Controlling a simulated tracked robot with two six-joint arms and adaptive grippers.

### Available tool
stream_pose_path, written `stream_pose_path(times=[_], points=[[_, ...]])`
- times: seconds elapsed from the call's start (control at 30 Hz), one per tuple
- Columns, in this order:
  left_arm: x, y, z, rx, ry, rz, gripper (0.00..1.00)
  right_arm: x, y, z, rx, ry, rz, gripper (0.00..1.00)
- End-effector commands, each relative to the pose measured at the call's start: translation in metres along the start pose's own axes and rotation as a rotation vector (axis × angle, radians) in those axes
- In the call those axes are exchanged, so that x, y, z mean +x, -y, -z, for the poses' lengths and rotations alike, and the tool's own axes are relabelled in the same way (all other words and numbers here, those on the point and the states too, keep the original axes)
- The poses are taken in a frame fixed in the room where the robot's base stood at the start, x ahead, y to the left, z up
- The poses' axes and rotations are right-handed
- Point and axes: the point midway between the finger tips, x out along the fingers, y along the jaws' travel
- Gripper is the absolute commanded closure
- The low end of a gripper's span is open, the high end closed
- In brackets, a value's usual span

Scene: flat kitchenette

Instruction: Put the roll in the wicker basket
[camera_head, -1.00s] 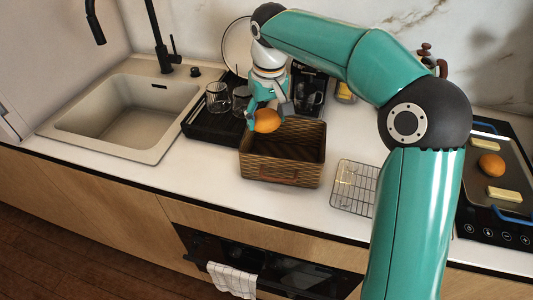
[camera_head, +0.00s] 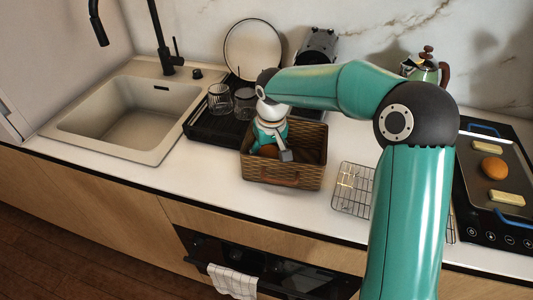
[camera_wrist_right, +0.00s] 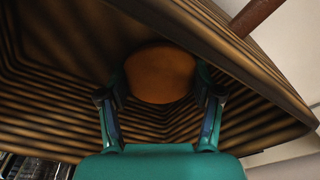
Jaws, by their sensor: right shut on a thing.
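The wicker basket (camera_head: 285,178), brown with woven walls, stands on the white counter. My right gripper (camera_head: 271,149) reaches down inside it and is shut on the orange-brown roll (camera_head: 268,151), which is partly hidden by the gripper. In the right wrist view the roll (camera_wrist_right: 160,73) sits between the two fingers of the gripper (camera_wrist_right: 161,95), with the basket's striped walls (camera_wrist_right: 50,95) around it. I cannot tell whether the roll touches the basket floor. My left gripper is not in view.
A dark drying rack (camera_head: 205,128) with glasses (camera_head: 220,99) and a plate (camera_head: 252,50) is behind and left of the basket. A wire rack (camera_head: 352,190) lies to its right.

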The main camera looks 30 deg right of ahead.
Motion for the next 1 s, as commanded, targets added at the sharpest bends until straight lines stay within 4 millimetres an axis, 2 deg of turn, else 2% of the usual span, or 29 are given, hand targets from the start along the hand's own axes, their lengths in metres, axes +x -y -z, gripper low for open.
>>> stream_pose_path(times=[0.17,0.2,0.23,0.67,0.83,1.0], points=[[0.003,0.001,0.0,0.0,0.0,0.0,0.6,0.003,0.0,0.0,0.0,0.0,0.0,0.69],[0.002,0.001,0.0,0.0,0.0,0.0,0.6,0.002,0.0,0.0,0.0,0.0,0.0,0.28],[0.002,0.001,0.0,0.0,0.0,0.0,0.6,0.002,0.0,0.0,0.0,0.0,0.0,0.24],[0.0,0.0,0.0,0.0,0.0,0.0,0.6,-0.004,0.0,0.001,0.0,-0.001,0.0,0.24],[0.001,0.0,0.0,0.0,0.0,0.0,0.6,-0.027,0.001,0.001,0.001,-0.005,0.001,0.24],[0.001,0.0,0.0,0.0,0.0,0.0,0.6,-0.062,0.001,0.001,-0.001,-0.006,0.001,0.24]])
